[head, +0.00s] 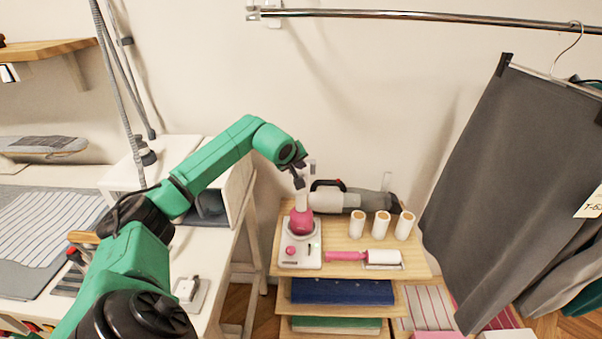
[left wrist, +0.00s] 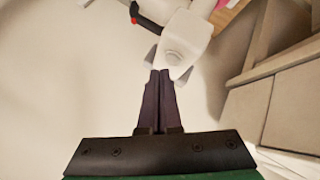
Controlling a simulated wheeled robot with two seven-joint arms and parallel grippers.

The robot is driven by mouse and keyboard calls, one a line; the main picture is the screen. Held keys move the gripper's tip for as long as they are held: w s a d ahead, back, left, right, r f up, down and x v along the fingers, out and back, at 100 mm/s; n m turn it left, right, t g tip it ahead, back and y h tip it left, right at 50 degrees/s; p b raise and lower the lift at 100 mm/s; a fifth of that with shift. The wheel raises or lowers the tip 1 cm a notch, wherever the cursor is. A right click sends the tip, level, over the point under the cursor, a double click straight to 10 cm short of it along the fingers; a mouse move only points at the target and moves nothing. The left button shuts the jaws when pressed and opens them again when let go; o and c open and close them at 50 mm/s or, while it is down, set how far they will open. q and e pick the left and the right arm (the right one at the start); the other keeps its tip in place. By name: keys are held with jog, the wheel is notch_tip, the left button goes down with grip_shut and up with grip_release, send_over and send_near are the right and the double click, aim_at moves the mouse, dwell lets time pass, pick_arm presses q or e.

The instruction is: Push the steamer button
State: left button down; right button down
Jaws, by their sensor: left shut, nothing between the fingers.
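The steamer (head: 302,222) stands on the right shelf's top, with a round pink lower body, a white upright neck and a white base. A pink round knob (head: 291,250) and a small dark slider sit on the base. My left gripper (head: 298,184) is shut and empty at the top of the steamer's neck, partly covering it. In the left wrist view the closed fingertips (left wrist: 160,74) are at the edge of a pale steamer part (left wrist: 190,35) with a round raised button (left wrist: 174,56). I cannot tell whether they touch it. My right gripper is not in view.
A grey and black handheld vacuum (head: 340,200), several white rolls (head: 381,224) and a pink lint roller (head: 352,256) lie on the same shelf top (head: 410,270). A white table (head: 225,240) stands at left.

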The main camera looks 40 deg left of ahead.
pick_arm(q)
jog(key=shift+f, duration=0.45)
jog(key=shift+f+b, duration=0.15)
jog(key=shift+b, duration=0.25)
jog(key=shift+r+p, duration=0.45)
jog(key=shift+r, duration=0.15)
jog(key=shift+r, duration=0.1)
notch_tip(320, 180, up, 6)
jog(key=p, duration=0.4)
jog(key=shift+p, duration=0.35)
